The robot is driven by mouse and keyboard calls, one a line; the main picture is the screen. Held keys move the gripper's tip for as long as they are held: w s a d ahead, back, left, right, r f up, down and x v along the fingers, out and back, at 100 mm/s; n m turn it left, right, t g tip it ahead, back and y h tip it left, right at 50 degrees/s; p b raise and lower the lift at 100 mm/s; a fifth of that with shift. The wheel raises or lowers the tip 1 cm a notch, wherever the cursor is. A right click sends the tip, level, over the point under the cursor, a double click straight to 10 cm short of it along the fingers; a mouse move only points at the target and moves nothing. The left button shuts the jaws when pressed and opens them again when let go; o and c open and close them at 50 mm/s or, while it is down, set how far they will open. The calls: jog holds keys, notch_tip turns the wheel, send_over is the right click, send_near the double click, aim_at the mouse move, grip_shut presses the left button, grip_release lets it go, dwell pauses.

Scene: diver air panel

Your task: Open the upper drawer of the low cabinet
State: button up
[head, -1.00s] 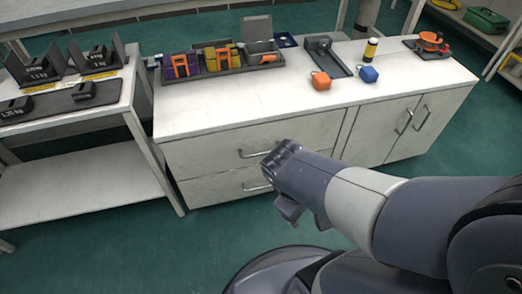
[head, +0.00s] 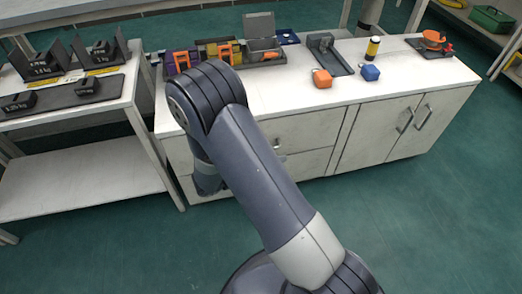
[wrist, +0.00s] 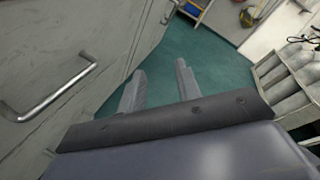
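The low cabinet (head: 432,80) has two stacked drawers on its left and two doors on its right. The upper drawer (head: 312,126) looks shut; my arm covers its left part and most of its handle (head: 277,146). The lower drawer (head: 308,164) also looks shut. In the wrist view, a metal bar handle (wrist: 50,92) stands on a white front at left; I cannot tell which drawer it belongs to. My gripper (wrist: 158,82) is open and empty, to the right of that handle and apart from it. In the head view my arm hides the fingers.
A table with weights (head: 87,88) stands close at left. Green floor is open in front. Grey cylinders (wrist: 290,85) show at right in the wrist view.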

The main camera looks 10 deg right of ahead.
jog(key=w+a+f+n+t+y, duration=0.1)
jog(key=w+a+f+n+t, duration=0.3)
jog(key=a+f+n+t, duration=0.8)
jog(key=w+d, duration=0.2)
jog(key=d, duration=0.1)
jog(key=w+d+r+n+g+b, duration=0.1)
jog(key=w+d, duration=0.2)
jog(key=d, duration=0.1)
jog(key=w+d+r+g, duration=0.1)
jog(key=w+d, duration=0.1)
jog(key=d, duration=0.2)
jog(key=shift+w+d+r+n+b, duration=0.1)
jog(key=shift+w+r+n+b, duration=0.15)
jog(key=shift+n+b, duration=0.15)
jog(key=shift+c, duration=0.4)
grip_shut()
